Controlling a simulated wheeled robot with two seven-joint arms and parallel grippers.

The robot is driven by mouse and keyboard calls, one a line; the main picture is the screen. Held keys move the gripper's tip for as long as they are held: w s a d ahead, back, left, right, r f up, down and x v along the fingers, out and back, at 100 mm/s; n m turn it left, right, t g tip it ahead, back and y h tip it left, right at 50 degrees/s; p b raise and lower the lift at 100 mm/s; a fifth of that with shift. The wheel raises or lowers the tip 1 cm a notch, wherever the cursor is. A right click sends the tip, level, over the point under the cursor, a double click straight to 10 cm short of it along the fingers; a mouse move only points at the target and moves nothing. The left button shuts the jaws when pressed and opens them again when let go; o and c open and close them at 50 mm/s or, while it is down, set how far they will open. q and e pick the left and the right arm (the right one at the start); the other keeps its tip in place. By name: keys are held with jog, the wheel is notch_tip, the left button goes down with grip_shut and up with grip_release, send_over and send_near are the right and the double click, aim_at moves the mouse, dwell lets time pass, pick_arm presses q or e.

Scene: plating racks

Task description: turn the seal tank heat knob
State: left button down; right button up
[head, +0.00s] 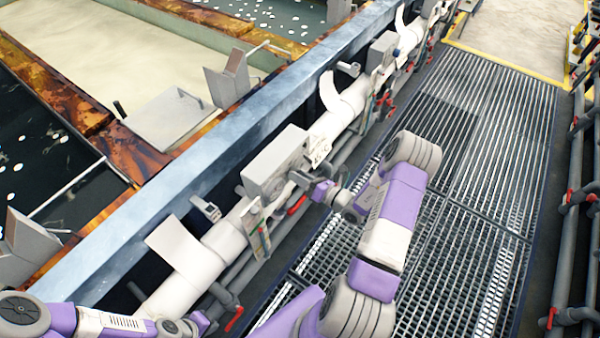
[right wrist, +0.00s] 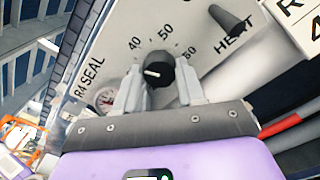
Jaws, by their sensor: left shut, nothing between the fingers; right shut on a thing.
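The seal tank heat knob (right wrist: 158,68) is a round black knob with a white mark, on a pale panel (right wrist: 195,25) lettered "R4 SEAL" and "HEAT" with a printed scale around it. My right gripper (right wrist: 160,84) is shut on the knob, one finger on each side. In the head view my right gripper (head: 312,187) is at the grey control box (head: 277,163) on the white pipe, and the knob itself is hidden there. My left gripper (head: 203,322) is shut and empty at the bottom left, beside the pipe.
A black lever or handle (right wrist: 230,20) and a small round gauge (right wrist: 106,97) are on the panel near the knob. Red-handled valves (head: 297,204) sit below the box. Tanks lie beyond the blue beam (head: 240,130). The grated walkway (head: 470,200) is clear.

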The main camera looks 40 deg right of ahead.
jog(key=m+p, duration=0.4)
jog(key=m, duration=0.6)
jog(key=shift+p, duration=0.35)
jog(key=shift+m, duration=0.4)
jog(key=o, duration=1)
jog(key=shift+o, duration=0.2)
jog(key=v, duration=0.7)
jog(key=shift+s, duration=0.35)
jog(key=shift+r, duration=0.1)
